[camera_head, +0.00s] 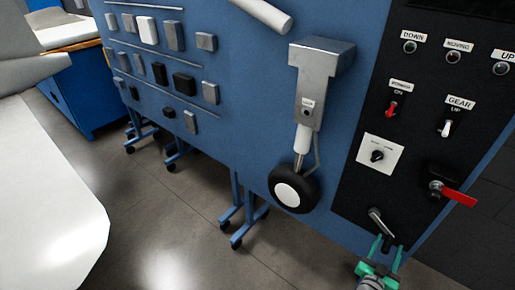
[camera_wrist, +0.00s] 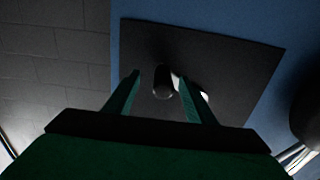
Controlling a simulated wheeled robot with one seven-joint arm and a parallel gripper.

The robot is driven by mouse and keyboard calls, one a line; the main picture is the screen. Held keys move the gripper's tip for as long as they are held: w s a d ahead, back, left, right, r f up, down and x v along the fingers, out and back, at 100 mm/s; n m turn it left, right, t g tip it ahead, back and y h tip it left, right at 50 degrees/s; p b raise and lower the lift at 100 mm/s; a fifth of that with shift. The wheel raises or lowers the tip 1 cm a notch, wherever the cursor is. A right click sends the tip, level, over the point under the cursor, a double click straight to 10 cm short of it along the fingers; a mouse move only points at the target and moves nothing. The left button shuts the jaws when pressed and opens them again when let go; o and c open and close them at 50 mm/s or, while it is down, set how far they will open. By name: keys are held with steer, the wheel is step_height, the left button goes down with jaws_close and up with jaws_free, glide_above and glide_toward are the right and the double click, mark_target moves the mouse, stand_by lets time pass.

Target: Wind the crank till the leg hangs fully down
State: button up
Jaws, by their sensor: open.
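The crank (camera_head: 380,222) is a metal arm low on the black control panel. In the wrist view its dark, rounded grip (camera_wrist: 161,84) shows between my fingers, with a pale metal part beside it. My gripper (camera_head: 387,244) has green fingers, open and pointing up at the crank's lower end. It also shows in the wrist view (camera_wrist: 158,84), with a finger on either side of the grip; contact is unclear. The leg (camera_head: 312,95) hangs down the blue board, with a black wheel (camera_head: 294,189) at its lower end. I cannot tell whether it is exactly vertical.
A red handle (camera_head: 453,194) sticks out right above the crank. A dial (camera_head: 377,156), the power switch (camera_head: 393,107) and the gear switch (camera_head: 445,128) are higher up. Lamps (camera_head: 453,57) line the top.

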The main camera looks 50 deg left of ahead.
mark_target(387, 252)
steer(key=shift+d, duration=0.15)
steer(key=shift+v, duration=3.45)
